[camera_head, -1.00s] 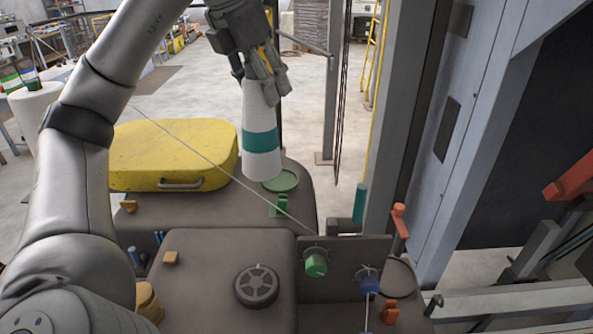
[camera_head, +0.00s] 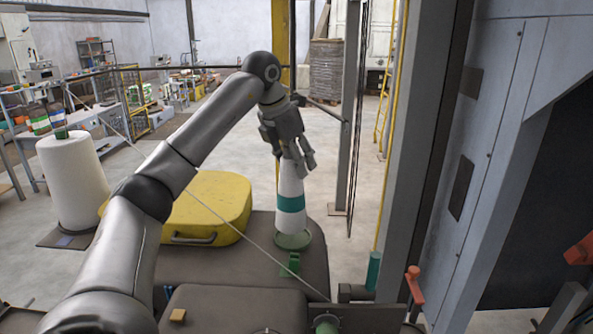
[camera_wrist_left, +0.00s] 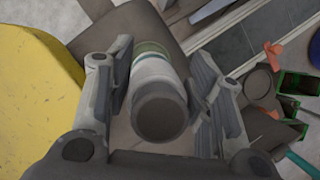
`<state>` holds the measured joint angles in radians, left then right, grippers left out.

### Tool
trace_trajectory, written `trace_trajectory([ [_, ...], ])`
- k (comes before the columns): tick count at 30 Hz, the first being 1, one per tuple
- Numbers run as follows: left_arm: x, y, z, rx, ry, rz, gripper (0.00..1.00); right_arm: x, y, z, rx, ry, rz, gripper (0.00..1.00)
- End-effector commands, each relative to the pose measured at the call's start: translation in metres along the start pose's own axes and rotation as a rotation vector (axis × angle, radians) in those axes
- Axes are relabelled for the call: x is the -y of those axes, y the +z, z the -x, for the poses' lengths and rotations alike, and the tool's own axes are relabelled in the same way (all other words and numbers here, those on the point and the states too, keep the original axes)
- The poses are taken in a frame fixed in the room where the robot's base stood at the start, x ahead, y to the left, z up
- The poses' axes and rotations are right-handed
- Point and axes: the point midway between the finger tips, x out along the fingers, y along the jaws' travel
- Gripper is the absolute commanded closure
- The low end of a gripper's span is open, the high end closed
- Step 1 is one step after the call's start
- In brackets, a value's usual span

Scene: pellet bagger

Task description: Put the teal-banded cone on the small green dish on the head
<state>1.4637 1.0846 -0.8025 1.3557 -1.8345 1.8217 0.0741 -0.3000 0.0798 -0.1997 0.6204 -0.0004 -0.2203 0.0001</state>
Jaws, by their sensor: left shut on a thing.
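The white cone with a teal band (camera_head: 291,204) stands upright at the small green dish (camera_head: 306,242), its wide base within the dish's rim. I cannot tell for certain whether the base touches the dish. My left gripper (camera_head: 296,165) is around the narrow upper end of the cone, shut on it. In the left wrist view, the cone (camera_wrist_left: 155,70) shows its dark top end between the two fingers of my gripper (camera_wrist_left: 160,85). The green dish (camera_wrist_left: 153,47) shows partly behind the cone's base. My right gripper is not in view.
A yellow case (camera_head: 208,206) lies left of the dish on the dark head. A small green bracket (camera_head: 291,264) stands in front of the dish. A thin thread crosses diagonally in front. A grey post (camera_head: 400,150) stands to the right. A large white spool (camera_head: 75,182) is at far left.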

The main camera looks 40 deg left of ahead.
Motion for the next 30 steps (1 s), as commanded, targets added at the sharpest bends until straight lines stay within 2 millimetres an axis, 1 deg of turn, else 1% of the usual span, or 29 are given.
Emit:
trace_trajectory([
  [5, -0.004, 0.003, -0.009, 0.002, 0.0, 0.0, 1.0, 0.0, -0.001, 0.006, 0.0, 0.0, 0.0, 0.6],
  [7, -0.008, 0.004, -0.017, 0.0, 0.0, 0.001, 1.0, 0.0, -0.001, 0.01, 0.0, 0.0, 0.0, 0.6],
  [13, -0.008, -0.004, -0.034, 0.0, 0.002, 0.0, 1.0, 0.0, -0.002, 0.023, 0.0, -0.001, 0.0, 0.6],
  [16, -0.008, -0.007, -0.041, 0.001, 0.002, 0.002, 1.0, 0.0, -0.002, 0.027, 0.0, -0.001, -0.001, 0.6],
  [28, -0.007, -0.009, -0.047, 0.004, 0.0, 0.001, 1.0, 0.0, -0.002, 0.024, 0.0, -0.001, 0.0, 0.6],
  [29, -0.007, -0.009, -0.047, 0.002, 0.0, 0.001, 0.5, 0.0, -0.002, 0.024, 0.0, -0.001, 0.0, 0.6],
  [30, -0.007, -0.009, -0.047, 0.002, 0.0, 0.001, 0.44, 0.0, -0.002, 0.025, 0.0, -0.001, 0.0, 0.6],
])
